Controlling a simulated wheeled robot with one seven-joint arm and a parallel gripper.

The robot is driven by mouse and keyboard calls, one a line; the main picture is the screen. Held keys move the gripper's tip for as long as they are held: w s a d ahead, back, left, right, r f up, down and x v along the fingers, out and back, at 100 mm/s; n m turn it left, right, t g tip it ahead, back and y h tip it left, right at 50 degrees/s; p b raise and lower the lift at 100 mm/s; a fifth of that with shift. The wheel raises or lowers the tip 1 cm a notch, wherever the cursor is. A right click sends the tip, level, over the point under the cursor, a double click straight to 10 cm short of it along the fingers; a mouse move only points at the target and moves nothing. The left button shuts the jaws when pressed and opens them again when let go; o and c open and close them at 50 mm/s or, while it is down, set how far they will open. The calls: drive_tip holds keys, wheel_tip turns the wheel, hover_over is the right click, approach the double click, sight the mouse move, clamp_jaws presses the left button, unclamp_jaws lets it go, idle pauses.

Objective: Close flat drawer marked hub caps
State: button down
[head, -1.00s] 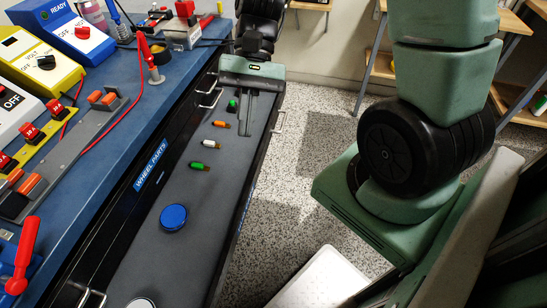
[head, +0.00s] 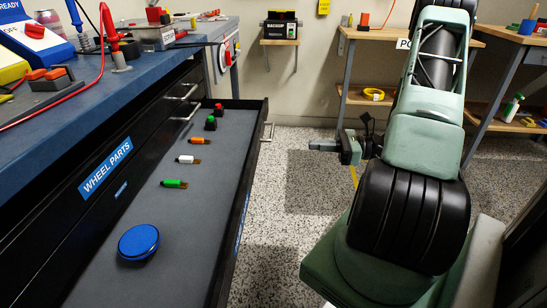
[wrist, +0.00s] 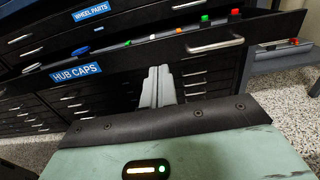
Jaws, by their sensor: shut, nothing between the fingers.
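The flat drawer (head: 215,215) stands pulled out from the dark cabinet under the blue bench. In the wrist view its black front (wrist: 140,68) bears a blue HUB CAPS label (wrist: 76,72) and a silver handle (wrist: 214,47). The handle also shows in the head view (head: 268,132). Inside lie a blue disc (head: 139,242) and several small green, white, orange and red pieces. My gripper (head: 322,145) is outside the drawer, to the right of its front. Its fingers (wrist: 158,72) are together and empty, pointing toward the drawer front; contact cannot be told.
A drawer labelled WHEEL PARTS (head: 105,168) is in the cabinet above. Speckled floor (head: 275,200) is free beside the drawer. Wooden shelves (head: 375,97) stand at the back.

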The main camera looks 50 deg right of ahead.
sight(257, 142)
drive_tip(key=b+x, duration=0.4)
drive_tip(key=x, duration=0.9)
drive_tip(key=shift+w+a, duration=0.2)
drive_tip(key=shift+w, duration=0.05)
drive_tip(key=shift+w+a, duration=0.1)
drive_tip(key=shift+w, duration=0.05)
